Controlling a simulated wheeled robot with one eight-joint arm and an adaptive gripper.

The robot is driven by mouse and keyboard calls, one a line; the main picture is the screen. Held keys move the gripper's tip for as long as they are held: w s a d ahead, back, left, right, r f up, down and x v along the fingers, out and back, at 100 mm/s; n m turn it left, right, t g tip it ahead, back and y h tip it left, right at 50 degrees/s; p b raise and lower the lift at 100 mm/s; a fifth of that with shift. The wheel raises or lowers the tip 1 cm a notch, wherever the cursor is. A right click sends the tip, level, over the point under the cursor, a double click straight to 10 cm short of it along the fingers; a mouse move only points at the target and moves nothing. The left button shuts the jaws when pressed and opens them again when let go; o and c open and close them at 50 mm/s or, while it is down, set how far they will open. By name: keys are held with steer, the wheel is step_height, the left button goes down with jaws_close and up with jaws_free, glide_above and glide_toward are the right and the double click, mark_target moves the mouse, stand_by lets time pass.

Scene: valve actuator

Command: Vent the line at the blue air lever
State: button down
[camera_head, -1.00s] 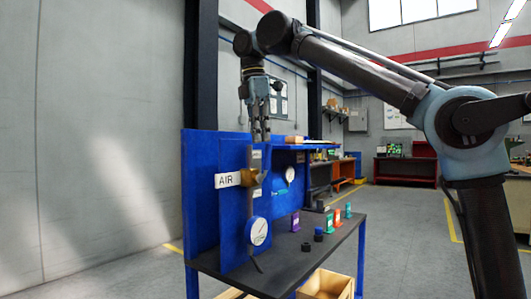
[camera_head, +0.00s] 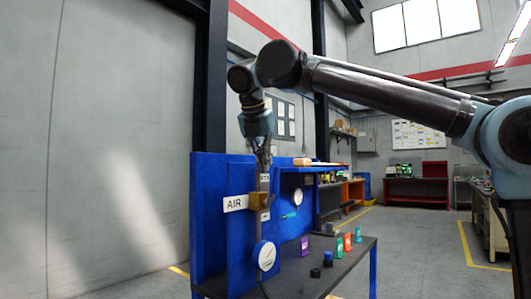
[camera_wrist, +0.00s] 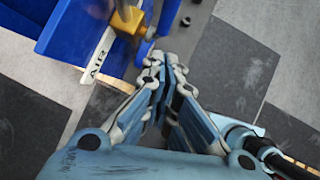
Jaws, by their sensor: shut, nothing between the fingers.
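The AIR label (camera_head: 235,203) sits on the upright blue panel (camera_head: 212,240), beside a brass valve body (camera_head: 258,201) on a grey vertical pipe. The valve also shows at the top of the wrist view (camera_wrist: 127,20). A blue lever (camera_wrist: 145,48) is beside the brass body there; in the head view it is too small and dark to read its angle clearly. My gripper (camera_head: 264,168) is shut and empty, pointing down just above the valve. In the wrist view my gripper's fingertips (camera_wrist: 165,60) are close beside the lever; I cannot tell whether they touch.
A white gauge (camera_head: 264,255) is below the valve, and another gauge (camera_head: 298,197) is behind to the right. The dark bench top (camera_head: 340,262) carries several small coloured blocks and dark caps. Open floor lies to the right of the bench.

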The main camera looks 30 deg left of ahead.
mark_target(274, 186)
steer(key=shift+w+a+f, duration=0.15)
steer(key=shift+w+f, duration=0.5)
steer(key=shift+w, duration=0.35)
steer(key=shift+w+a+f, duration=0.15)
steer(key=shift+w+f, duration=0.5)
steer(key=shift+w, duration=0.3)
steer(key=shift+w+a+f, duration=0.15)
steer(key=shift+w+f, duration=0.5)
steer(key=shift+w, duration=0.35)
